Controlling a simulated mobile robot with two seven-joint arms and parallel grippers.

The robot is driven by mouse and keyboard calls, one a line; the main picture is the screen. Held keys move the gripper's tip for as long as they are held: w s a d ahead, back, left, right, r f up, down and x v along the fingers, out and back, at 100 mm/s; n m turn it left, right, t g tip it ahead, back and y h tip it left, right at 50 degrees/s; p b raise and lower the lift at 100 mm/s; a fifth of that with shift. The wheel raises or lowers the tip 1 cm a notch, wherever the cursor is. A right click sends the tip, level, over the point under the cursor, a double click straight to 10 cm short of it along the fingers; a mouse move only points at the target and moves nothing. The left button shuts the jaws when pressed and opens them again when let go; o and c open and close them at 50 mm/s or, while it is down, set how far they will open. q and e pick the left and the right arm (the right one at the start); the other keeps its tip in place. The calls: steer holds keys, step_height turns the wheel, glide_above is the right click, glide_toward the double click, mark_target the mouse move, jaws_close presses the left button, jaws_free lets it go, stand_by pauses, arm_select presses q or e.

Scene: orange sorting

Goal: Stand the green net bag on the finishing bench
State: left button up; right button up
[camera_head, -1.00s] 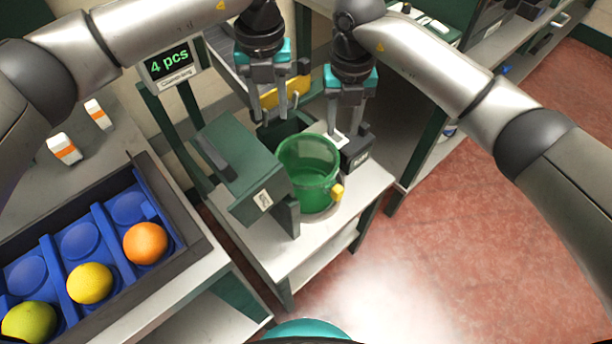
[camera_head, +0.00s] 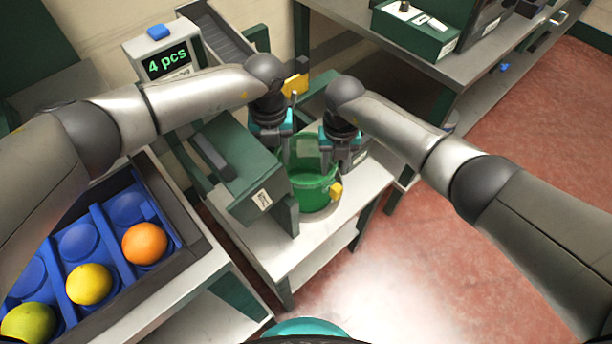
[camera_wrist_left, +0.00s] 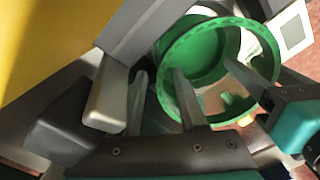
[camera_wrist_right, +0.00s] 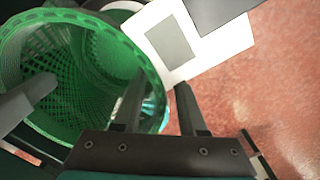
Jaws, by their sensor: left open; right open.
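The green net bag (camera_head: 313,194) stands upright, mouth up, on a small white-topped stand (camera_head: 262,243) beside a dark green box-shaped machine. It has a round rim and a yellow tag. The left wrist view shows its rim (camera_wrist_left: 166,62), and the right wrist view shows its mesh wall (camera_wrist_right: 45,75). My left gripper (camera_head: 283,152) is open at the rim's left side, one finger inside the mouth and one outside. My right gripper (camera_head: 336,170) is open at the right side, also astride the rim. No contents are visible; much of the inside is hidden.
The green machine (camera_head: 236,170) stands close left of the bag. A display reading "4 pcs" (camera_head: 166,62) is behind it. A blue tray (camera_head: 125,208) with fruit lies at left. A grey bench (camera_head: 365,38) with a green box (camera_head: 412,32) is at the back right. Red floor is clear at right.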

arm_select(q)
steer(key=shift+f, duration=0.2)
arm_select(e)
steer(key=shift+f, duration=0.2)
arm_select(q)
jaws_close()
arm_select(e)
jaws_close()
stand_by(1.0)
